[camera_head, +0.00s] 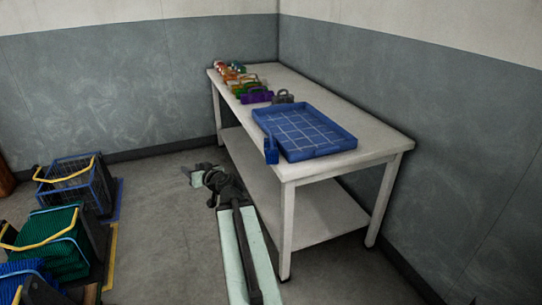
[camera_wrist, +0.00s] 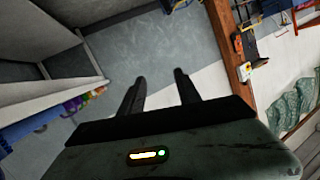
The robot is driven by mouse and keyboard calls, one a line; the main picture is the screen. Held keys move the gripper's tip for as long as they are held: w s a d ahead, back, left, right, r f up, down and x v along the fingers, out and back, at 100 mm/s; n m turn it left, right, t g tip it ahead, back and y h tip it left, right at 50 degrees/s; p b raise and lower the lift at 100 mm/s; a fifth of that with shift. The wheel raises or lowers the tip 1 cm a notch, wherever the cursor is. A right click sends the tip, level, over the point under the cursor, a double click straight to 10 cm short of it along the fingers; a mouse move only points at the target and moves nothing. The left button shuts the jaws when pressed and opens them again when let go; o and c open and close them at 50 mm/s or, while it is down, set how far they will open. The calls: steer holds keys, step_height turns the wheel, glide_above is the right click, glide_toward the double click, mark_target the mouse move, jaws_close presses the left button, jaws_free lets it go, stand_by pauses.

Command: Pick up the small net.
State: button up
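On the floor at the left of the head view, a dark net (camera_head: 68,185) sits in a frame with yellow and blue bars. A green net (camera_head: 52,232) is in front of it, and a blue net (camera_head: 22,270) is at the lower left corner. I cannot tell which is the small net. My gripper (camera_head: 193,174) is beyond my stretched arm, left of the table and apart from the nets. In the wrist view my gripper (camera_wrist: 161,82) has its two fingers apart with nothing between them. Green netting (camera_wrist: 290,108) shows at the right of that view.
A white table (camera_head: 375,148) with a lower shelf stands right of my arm, close to it. It holds a blue tray (camera_head: 335,128) with a grid and several small coloured items, including a purple one (camera_head: 256,96). Floor between nets and arm is clear.

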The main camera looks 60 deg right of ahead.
steer(key=s+d+r+m+h, duration=0.25)
steer(key=s+d+h, duration=0.35)
steer(key=d, duration=0.5)
steer(key=m+g+h, duration=0.4)
steer(key=m, duration=0.1)
glide_toward(272, 140)
steer(key=x, duration=0.4)
steer(key=shift+w+d+f+b, duration=0.2)
steer(key=shift+d+f+b, duration=0.1)
steer(key=shift+b, duration=0.1)
steer(key=x, duration=0.8)
steer(key=shift+w+r, duration=0.1)
steer(key=shift+r, duration=0.15)
steer(key=shift+a, duration=0.15)
steer(key=shift+c, duration=0.3)
jaws_close()
